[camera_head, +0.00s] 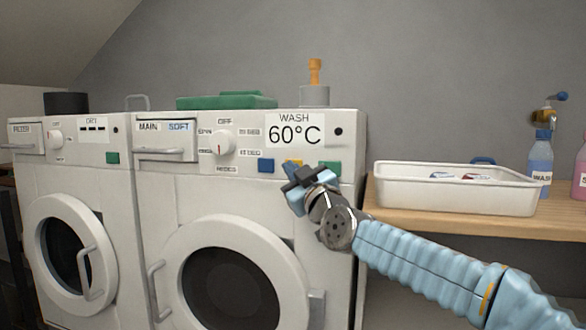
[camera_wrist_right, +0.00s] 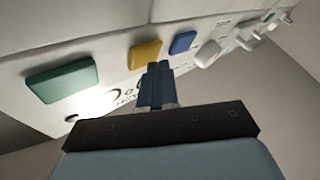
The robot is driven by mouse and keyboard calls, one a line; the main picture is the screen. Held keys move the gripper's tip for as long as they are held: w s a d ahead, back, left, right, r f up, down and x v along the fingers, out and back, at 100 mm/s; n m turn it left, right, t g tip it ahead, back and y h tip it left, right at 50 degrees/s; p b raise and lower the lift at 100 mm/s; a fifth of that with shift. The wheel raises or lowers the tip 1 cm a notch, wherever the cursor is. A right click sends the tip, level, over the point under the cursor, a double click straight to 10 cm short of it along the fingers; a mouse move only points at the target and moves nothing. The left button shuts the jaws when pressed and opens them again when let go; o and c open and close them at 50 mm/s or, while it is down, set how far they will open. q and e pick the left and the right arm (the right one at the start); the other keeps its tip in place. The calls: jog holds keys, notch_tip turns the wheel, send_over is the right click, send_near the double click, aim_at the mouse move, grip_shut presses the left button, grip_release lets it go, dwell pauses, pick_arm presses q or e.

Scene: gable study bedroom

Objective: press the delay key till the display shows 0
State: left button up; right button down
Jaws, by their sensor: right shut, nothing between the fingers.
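The washer's display (camera_head: 294,130) reads "WASH 60°C". Below it are a blue key (camera_head: 265,166), a yellow key (camera_head: 293,162) and a green key (camera_head: 330,168). No delay label is readable on any of them. My right gripper (camera_head: 299,177) is shut and empty, in front of the panel and covering most of the yellow key. In the right wrist view, its closed fingertips (camera_wrist_right: 158,70) are close to the yellow key (camera_wrist_right: 145,54), between it and the blue key (camera_wrist_right: 183,42). I cannot tell whether they touch. The green key (camera_wrist_right: 62,80) is farther left there. My left gripper is out of view.
The washer (camera_head: 340,225) has a dial (camera_head: 222,143) and a drawer handle. A dryer (camera_head: 85,178) stands to its left, with its own display (camera_head: 93,126) and a green key (camera_head: 112,158). A white tray (camera_head: 455,190) and bottles stand on the wooden counter (camera_head: 410,214) at right.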

jog(key=shift+w+d, duration=0.1)
jog(key=shift+w, duration=0.25)
dwell(0.7)
jog(key=shift+s, duration=0.1)
jog(key=shift+s+a, duration=0.25)
jog(key=shift+s, duration=0.4)
jog(key=shift+s, duration=0.15)
jog(key=s, duration=0.1)
jog(key=s+a, duration=0.1)
jog(key=s, duration=0.2)
jog(key=shift+s+a+p, duration=0.25)
jog(key=shift+p, duration=0.05)
dwell(0.7)
